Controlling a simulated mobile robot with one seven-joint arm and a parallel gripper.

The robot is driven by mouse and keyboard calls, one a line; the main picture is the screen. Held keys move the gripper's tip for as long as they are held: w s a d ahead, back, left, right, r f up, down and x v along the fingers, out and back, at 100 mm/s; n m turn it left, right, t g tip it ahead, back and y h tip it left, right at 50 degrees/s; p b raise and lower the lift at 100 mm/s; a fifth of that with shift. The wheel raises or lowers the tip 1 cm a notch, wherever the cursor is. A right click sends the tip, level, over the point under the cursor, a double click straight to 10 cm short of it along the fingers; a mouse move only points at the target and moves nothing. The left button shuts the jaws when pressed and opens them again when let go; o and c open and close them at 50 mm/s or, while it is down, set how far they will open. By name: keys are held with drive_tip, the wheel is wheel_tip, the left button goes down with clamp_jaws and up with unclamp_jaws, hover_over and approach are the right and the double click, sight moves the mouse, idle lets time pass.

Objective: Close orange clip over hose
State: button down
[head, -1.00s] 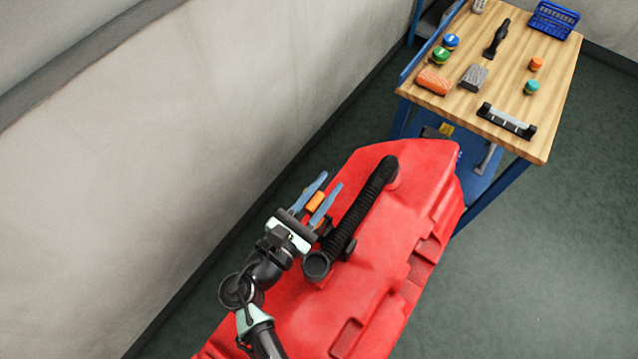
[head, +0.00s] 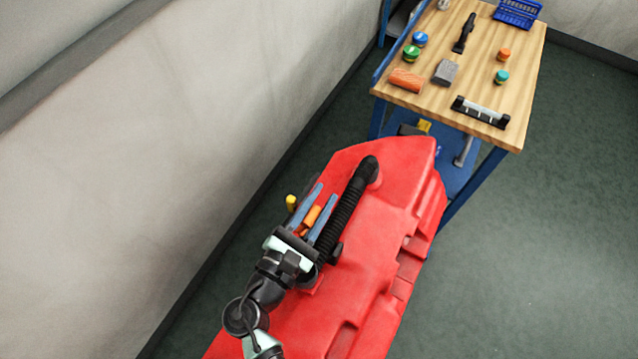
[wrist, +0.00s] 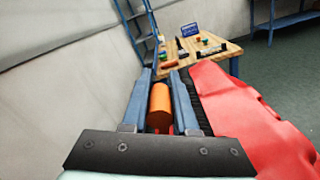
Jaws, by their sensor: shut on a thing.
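The orange clip (head: 311,216) shows as an orange piece between the blue fingers of my gripper (head: 329,192). In the wrist view the orange clip (wrist: 159,108) looks like an upright rounded piece between the two fingers of my gripper (wrist: 162,76), which is shut on it. The black ribbed hose (head: 345,212) lies on the red tank (head: 385,225), just right of the right finger. The clip is left of the hose, not seen across it. The hose's lower end is hidden by my gripper and wrist. Whether the finger touches the hose, I cannot tell.
A small yellow piece (head: 291,202) sticks up left of my gripper, by the tank's left edge. A pale wall (head: 130,180) runs along the left. A wooden workbench (head: 495,90) with several small items stands beyond the tank. Open floor (head: 530,230) lies to the right.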

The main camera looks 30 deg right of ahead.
drive_tip(key=shift+s+f, duration=0.1)
drive_tip(key=shift+f, duration=0.05)
drive_tip(key=c, duration=0.7)
unclamp_jaws()
drive_tip(key=shift+b+v, duration=1.8)
drive_tip(key=shift+v, duration=4.65)
